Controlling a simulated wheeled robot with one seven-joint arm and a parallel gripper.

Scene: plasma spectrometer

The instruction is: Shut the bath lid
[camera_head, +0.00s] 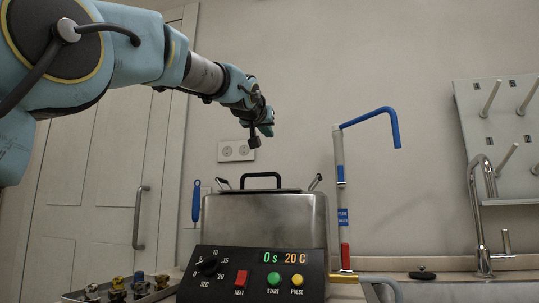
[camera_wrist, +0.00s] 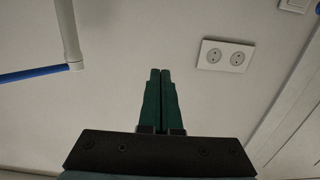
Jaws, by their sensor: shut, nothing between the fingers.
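The bath is a brushed metal box (camera_head: 265,222) with a black control panel (camera_head: 222,266) at its front, in the head view. A black loop handle (camera_head: 261,175) stands at the top, with the thin dark edge of the lid (camera_head: 250,190) below it. From this low angle I cannot tell how far the lid is closed. My gripper (camera_head: 254,142) is above the handle, pointing down and clear of it. In the wrist view my gripper (camera_wrist: 160,72) has its two green fingers together and empty; the bath and lid do not show there.
A stand tube with a blue bent arm (camera_head: 372,118) rises right of the bath. A tap (camera_head: 480,215) and a peg board (camera_head: 500,130) are further right. A tray with several knobbed pieces (camera_head: 118,290) sits front left. A wall socket (camera_head: 236,151) is behind; it also shows in the wrist view (camera_wrist: 225,56).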

